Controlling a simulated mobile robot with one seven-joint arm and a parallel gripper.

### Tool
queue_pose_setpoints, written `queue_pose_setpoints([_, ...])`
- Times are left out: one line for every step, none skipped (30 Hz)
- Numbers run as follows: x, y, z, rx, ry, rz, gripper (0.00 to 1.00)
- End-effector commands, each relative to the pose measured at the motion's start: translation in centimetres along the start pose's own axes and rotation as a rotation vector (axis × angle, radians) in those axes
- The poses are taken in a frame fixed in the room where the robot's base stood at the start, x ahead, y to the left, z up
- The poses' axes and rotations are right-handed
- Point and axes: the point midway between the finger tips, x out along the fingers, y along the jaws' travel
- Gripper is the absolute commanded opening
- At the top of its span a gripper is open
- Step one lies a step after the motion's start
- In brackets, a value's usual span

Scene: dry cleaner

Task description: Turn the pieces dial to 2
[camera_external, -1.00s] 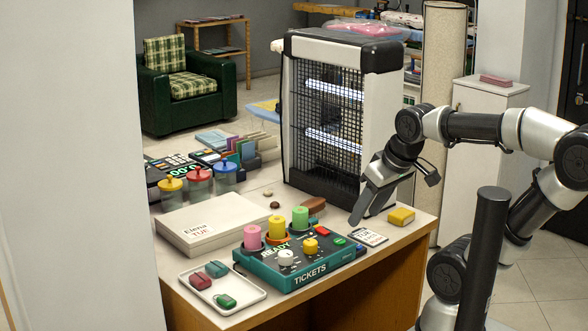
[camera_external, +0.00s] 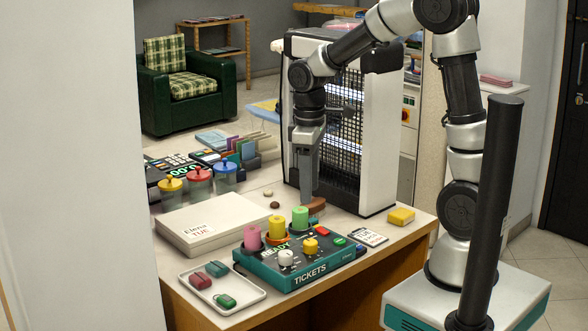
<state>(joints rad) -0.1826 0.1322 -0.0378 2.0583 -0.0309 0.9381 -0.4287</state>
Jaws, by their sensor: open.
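The teal ticket machine (camera_external: 300,272), marked READY and TICKETS, sits near the counter's front edge. A white dial (camera_external: 286,258) and a yellow dial (camera_external: 310,245) stand on its top. Their markings are too small to read, so I cannot tell which is the pieces dial or its setting. My gripper (camera_external: 309,192) is open and points down, above and behind the machine, in front of the grille of the tall heater-like unit. It appears apart from both dials.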

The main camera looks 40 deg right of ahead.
Motion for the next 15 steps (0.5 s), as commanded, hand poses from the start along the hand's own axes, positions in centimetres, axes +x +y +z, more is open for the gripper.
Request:
queue_pose_setpoints([1.4, -0.1, 0.1, 0.0, -0.005, -0.002, 0.45])
queue_pose_setpoints([2.1, -0.1, 0.1, 0.0, -0.004, -0.002, 0.45])
queue_pose_setpoints([3.0, -0.1, 0.1, 0.001, -0.005, -0.002, 0.45])
queue_pose_setpoints([3.7, -0.1, 0.1, 0.001, -0.004, -0.002, 0.45])
queue_pose_setpoints([4.3, -0.1, 0.1, 0.001, -0.005, -0.002, 0.45])
queue_pose_setpoints([5.2, -0.1, 0.1, 0.001, -0.004, -0.002, 0.45])
queue_pose_setpoints([5.9, -0.1, 0.1, 0.001, -0.004, -0.002, 0.45])
queue_pose_setpoints([6.5, -0.1, 0.1, 0.001, -0.004, -0.002, 0.45])
queue_pose_setpoints([7.5, -0.1, 0.1, 0.001, -0.005, -0.002, 0.45])
queue_pose_setpoints([8.1, -0.1, 0.1, 0.001, -0.004, -0.002, 0.45])
queue_pose_setpoints([8.7, -0.1, 0.1, 0.001, -0.004, -0.002, 0.45])
queue_pose_setpoints([9.5, -0.1, 0.1, 0.001, -0.004, -0.002, 0.45])
queue_pose_setpoints([10.1, -0.1, 0.1, 0.001, -0.003, -0.002, 0.45])
queue_pose_setpoints([10.6, -0.1, 0.1, 0.001, -0.003, -0.002, 0.45])
queue_pose_setpoints([11.3, -0.1, 0.1, 0.001, -0.003, -0.002, 0.45])
